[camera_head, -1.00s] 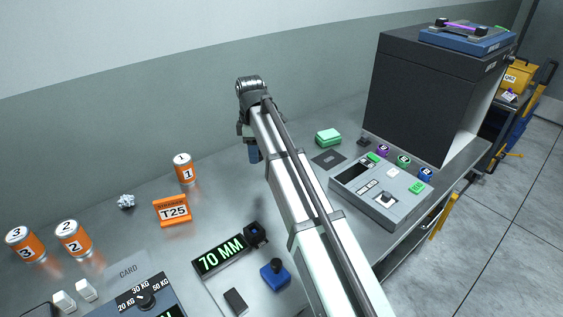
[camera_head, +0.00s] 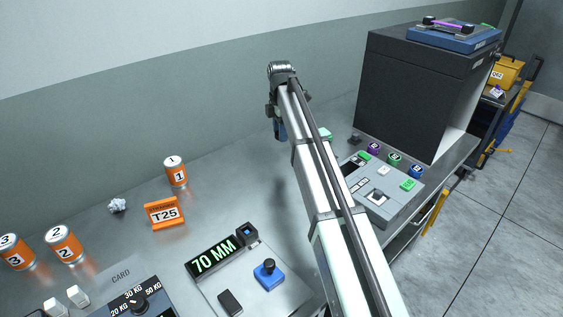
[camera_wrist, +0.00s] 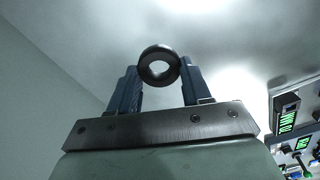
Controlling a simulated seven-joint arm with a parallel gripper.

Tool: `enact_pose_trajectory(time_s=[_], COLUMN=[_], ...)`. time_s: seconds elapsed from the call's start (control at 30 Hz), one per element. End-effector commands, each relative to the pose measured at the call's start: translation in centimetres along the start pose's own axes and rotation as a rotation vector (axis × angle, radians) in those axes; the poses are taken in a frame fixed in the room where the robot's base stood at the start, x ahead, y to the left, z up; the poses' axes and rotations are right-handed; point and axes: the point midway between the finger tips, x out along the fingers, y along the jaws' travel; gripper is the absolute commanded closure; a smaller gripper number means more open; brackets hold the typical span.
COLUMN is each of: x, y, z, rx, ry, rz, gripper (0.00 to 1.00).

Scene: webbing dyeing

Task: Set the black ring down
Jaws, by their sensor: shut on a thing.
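The black ring (camera_wrist: 157,51) shows in the wrist view, held between the tips of the two blue fingers. My gripper (camera_wrist: 160,72) is shut on it, with the ring's hole facing the camera. In the head view my gripper (camera_head: 280,130) hangs in the air over the back part of the metal table (camera_head: 235,195), left of the green block (camera_head: 325,133). The ring cannot be made out in the head view, and the arm hides part of the table there.
A grey control panel (camera_head: 402,205) with coloured knobs and a tall dark cabinet (camera_head: 400,95) stand to the right. Table between can 1 and the arm is clear.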

Motion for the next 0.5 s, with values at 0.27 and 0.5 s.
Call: enact_pose_trajectory(time_s=[0.27,0.5], x=[0.6,4.0], y=[0.0,-0.1], z=[0.0,0.0], rx=[-0.097,-0.098], ry=[0.0,0.0], rz=[0.0,-0.001], gripper=[0.8,0.8])
